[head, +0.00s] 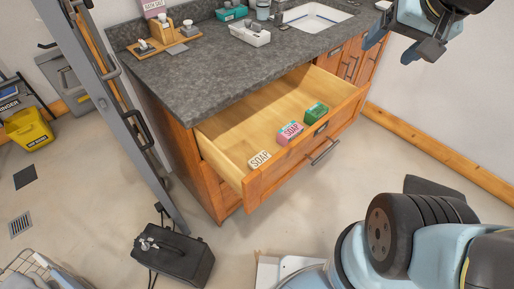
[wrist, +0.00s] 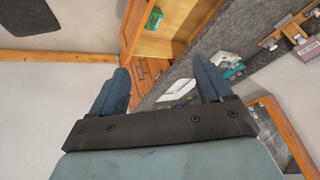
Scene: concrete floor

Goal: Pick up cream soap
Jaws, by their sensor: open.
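The cream soap (head: 259,160), a pale bar-shaped pack with dark "SOAP" lettering, lies in the front left corner of the open wooden drawer (head: 232,134). A pink soap (head: 290,132) and a green soap (head: 316,112) lie to its right along the drawer front. My gripper (head: 405,42) is at the upper right of the head view, well apart from the soaps. In the wrist view my gripper (wrist: 163,82) is open with nothing between its fingers. The green soap (wrist: 153,17) shows at the top there; the cream soap is out of that view.
The grey countertop (head: 210,80) overhangs the back of the drawer. It carries a white sink (head: 312,17), a white tray (head: 250,37) and a wooden stand (head: 160,40). A black box (head: 172,258) sits on the floor; floor right of the drawer is clear.

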